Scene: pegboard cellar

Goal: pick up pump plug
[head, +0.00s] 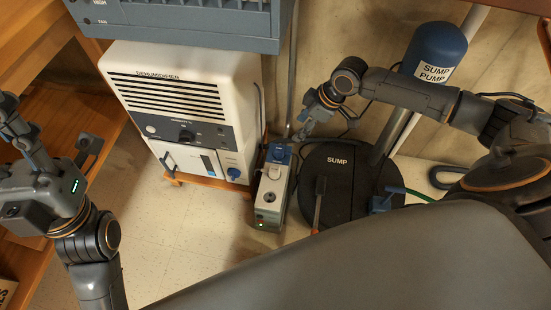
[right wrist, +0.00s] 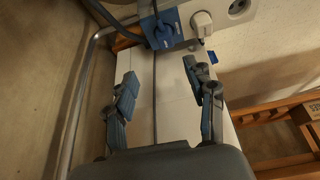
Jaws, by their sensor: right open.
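A blue plug (head: 278,153), which I take for the pump plug, sits at the far end of a grey outlet box (head: 268,217). In the right wrist view the blue plug (right wrist: 162,30) is at the top, with a cable at it. My right gripper (head: 302,128) is just behind and right of the plug in the head view. In the wrist view my right gripper (right wrist: 160,76) is open, with the plug beyond its fingertips and no object gripped. My left gripper (head: 52,140) is at the far left, fingers spread, away from the plug.
A white plug (head: 272,170) sits beside the blue one, with a bare round socket (head: 267,197) beyond. A white dehumidifier (head: 215,75) stands left of the box. The black sump lid (head: 338,190), with a red-tipped tool on it, and the blue sump pump (head: 435,50) are right.

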